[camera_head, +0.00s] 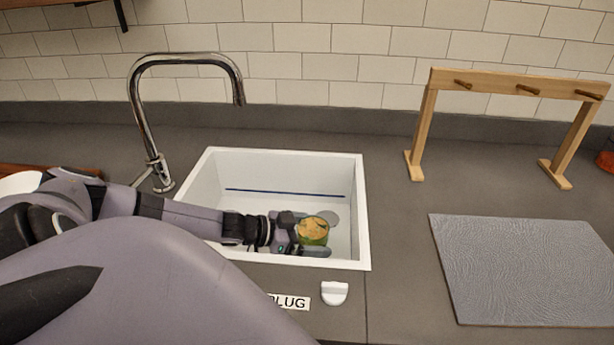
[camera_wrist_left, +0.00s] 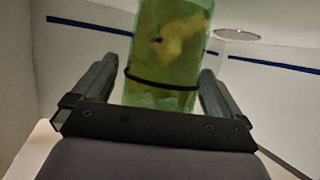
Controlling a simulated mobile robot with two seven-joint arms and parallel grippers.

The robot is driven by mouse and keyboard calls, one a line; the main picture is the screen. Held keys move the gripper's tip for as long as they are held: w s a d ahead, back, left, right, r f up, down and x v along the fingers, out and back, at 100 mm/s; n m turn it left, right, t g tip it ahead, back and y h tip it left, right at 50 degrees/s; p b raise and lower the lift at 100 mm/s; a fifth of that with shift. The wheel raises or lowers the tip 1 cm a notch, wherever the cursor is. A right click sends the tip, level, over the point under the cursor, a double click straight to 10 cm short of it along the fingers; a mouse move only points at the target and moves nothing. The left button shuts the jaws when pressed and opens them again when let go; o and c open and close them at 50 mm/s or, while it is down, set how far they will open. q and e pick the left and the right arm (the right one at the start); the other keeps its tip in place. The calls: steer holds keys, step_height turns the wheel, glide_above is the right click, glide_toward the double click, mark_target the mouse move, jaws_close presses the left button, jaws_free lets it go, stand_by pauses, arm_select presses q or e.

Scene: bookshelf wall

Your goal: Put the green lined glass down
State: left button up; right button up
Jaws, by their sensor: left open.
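The green lined glass (camera_head: 313,231) is inside the white sink (camera_head: 362,190), toward its front right, with something yellowish in it. In the left wrist view the glass (camera_wrist_left: 168,55) is green and see-through with a dark line around it, and looks upright. My left gripper (camera_head: 312,238) reaches into the sink from the left. In the left wrist view its fingers (camera_wrist_left: 160,85) stand apart on both sides of the glass, with a gap on at least the right side. The underside of the glass is hidden behind the gripper. My right gripper is not in view.
A chrome faucet (camera_head: 140,105) rises behind the sink's left side. A wooden peg rack (camera_head: 430,120) and a grey mat (camera_head: 520,270) are to the right. A white plug (camera_head: 334,293) lies in front of the sink. The drain (camera_head: 330,218) is near the glass.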

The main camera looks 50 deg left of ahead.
arm_select(q)
steer(key=shift+s+r, duration=0.1)
steer(key=p+v, duration=0.3)
steer(key=v, duration=0.9)
stand_by(0.6)
